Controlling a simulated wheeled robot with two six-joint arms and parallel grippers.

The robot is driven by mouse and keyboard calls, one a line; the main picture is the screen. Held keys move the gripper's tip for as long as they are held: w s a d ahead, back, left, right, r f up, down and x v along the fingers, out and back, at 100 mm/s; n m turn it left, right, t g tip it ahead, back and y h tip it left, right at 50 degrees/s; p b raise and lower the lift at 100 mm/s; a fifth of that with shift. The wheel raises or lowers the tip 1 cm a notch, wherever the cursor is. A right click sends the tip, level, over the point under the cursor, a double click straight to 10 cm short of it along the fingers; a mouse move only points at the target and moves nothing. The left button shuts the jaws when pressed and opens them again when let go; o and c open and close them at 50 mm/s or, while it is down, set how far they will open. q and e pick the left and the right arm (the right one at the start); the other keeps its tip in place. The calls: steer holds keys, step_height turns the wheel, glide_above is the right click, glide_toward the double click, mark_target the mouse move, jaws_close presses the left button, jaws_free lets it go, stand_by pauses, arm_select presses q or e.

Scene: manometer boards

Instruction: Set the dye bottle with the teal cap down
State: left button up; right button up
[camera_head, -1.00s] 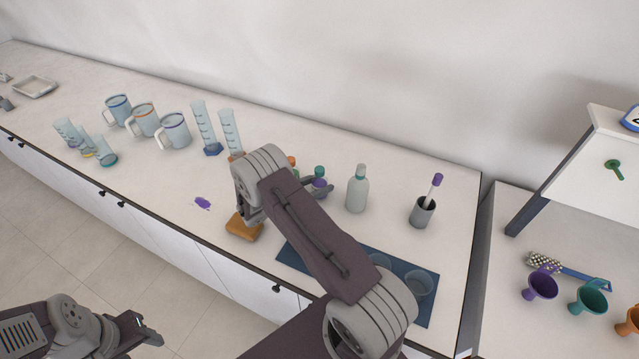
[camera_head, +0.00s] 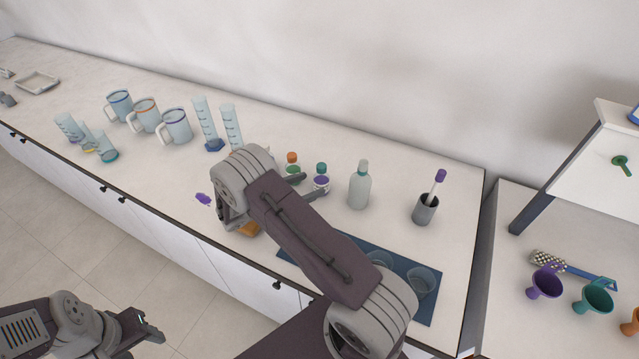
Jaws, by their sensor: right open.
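I cannot tell whether a fingertip touches the bottle. A similar bottle with an orange cap (camera_head: 292,160) stands behind and to the left. My left gripper (camera_head: 152,327) is at the lower left, off the counter, apart from all objects; its jaw opening is unclear.
A larger bottle (camera_head: 359,188) and a grey cup with a purple-topped dropper (camera_head: 425,209) stand to the right. A blue mat (camera_head: 425,313) with glass cups lies in front. A sponge (camera_head: 249,230) is partly hidden by my arm. Mugs and cylinders stand to the left.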

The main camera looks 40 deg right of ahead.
steer(key=v, duration=0.5)
steer(key=shift+a+b, duration=0.25)
steer(key=shift+b, duration=0.1)
steer(key=shift+a+r, duration=0.25)
steer(key=shift+a, duration=0.1)
